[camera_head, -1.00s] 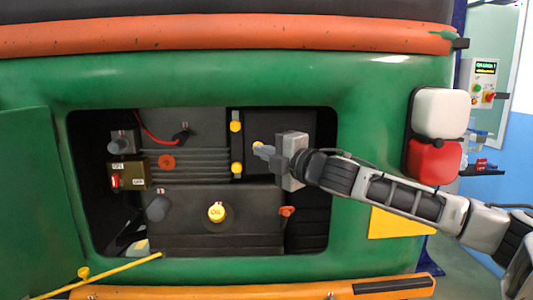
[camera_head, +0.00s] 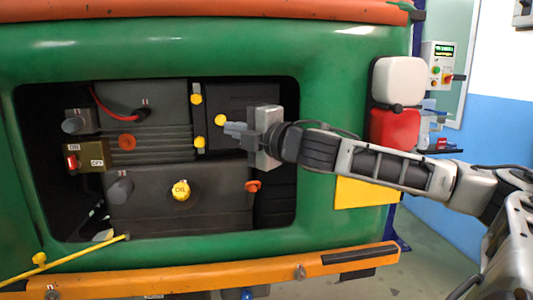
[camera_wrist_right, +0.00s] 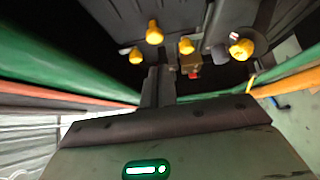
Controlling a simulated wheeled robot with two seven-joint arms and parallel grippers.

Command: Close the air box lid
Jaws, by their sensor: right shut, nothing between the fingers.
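The air box with its dark flat lid (camera_head: 238,97) sits at the upper right inside the open bay of the green vehicle. A yellow knob (camera_head: 219,120) is on the lid's face. Two yellow clips, upper (camera_head: 197,99) and lower (camera_head: 199,141), line its left edge. The lid looks flat against the box, but I cannot tell whether it is fully seated. My right gripper (camera_head: 228,128) is shut and empty, its tips just right of and below the knob; touch is unclear. Its fingers (camera_wrist_right: 157,86) point toward several yellow knobs in the right wrist view. My left gripper is not in view.
The bay's green rim (camera_head: 318,150) surrounds the opening. A yellow oil cap (camera_head: 181,190), orange knobs and a switch box (camera_head: 87,153) sit inside. A yellow rod (camera_head: 75,256) crosses the lower left. The tail lamp (camera_head: 395,130) is right of the bay, above my right arm.

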